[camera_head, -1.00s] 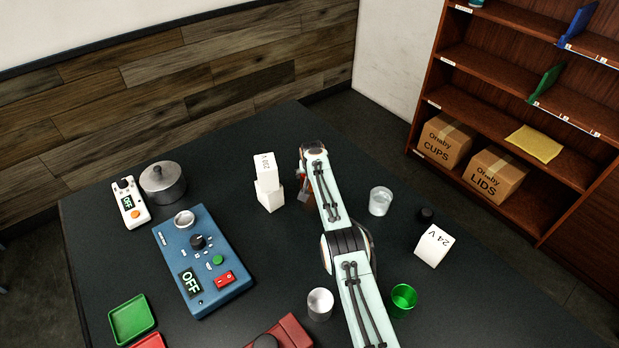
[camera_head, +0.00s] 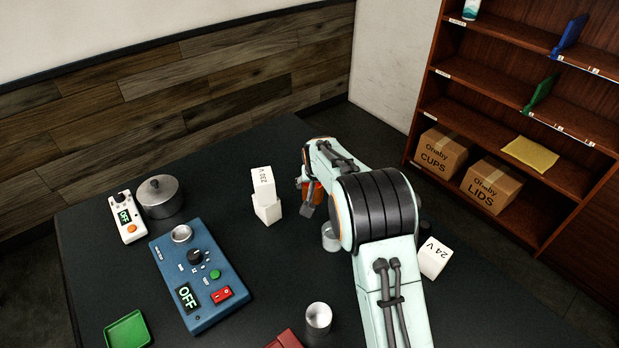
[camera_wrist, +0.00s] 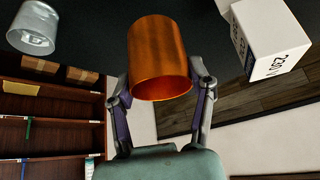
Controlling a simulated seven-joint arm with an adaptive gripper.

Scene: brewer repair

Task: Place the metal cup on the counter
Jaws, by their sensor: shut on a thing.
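A copper-coloured metal cup (camera_wrist: 158,60) is held between the two fingers of my gripper (camera_wrist: 160,90) in the wrist view. One finger is on each side of it, and its open rim faces the camera. In the head view the copper cup (camera_head: 318,192) shows only in part, with my gripper (camera_head: 308,198) and arm in front of it. A separate silver cup (camera_head: 318,318) stands upright near the front of the counter.
A clear glass (camera_head: 330,238) stands close to my gripper, partly behind my arm. White blocks (camera_head: 265,195) stand left of the gripper, and a 24 V block (camera_head: 434,257) stands right. A blue control box (camera_head: 200,270) and lidded pot (camera_head: 160,197) are farther left.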

